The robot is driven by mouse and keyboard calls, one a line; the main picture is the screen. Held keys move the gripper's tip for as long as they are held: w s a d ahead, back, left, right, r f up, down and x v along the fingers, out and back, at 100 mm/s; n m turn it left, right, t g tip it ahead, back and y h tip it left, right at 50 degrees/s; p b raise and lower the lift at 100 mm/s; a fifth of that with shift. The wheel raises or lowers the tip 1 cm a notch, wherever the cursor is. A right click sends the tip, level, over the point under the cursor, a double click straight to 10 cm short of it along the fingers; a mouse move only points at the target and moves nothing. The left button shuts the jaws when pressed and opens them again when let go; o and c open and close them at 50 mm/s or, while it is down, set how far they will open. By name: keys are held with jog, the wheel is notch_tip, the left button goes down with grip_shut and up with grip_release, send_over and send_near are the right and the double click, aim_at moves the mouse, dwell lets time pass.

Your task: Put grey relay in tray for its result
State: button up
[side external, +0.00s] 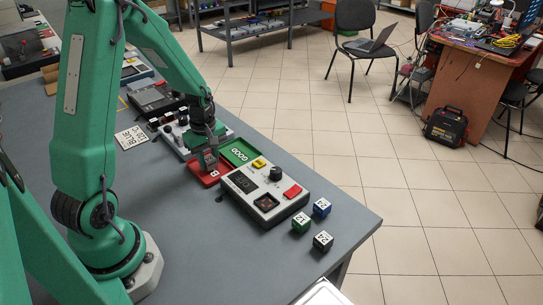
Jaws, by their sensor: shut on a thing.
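My gripper (208,161) points down over the red tray (222,176), near its edge with the green tray. It is shut on a small grey block, which looks like the grey relay (209,158); the fingers hide much of it. The red tray shows a letter B, the rest of its word being covered. The green tray (240,152), marked GOOD, lies just behind and to the right. I cannot tell whether the relay touches the red tray.
A white tester (265,190) with display, knob, buttons and dark socket stands in front of the trays. A green relay (301,223), blue relay (322,207) and dark relay (323,241) sit near the table corner. A printed card (131,138) lies left.

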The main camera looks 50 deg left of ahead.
aim_at(209, 158)
jog(key=shift+f, duration=0.1)
jog(key=o, duration=1)
jog(key=shift+c, duration=0.2)
notch_tip(209, 158, up, 12)
dwell(0.7)
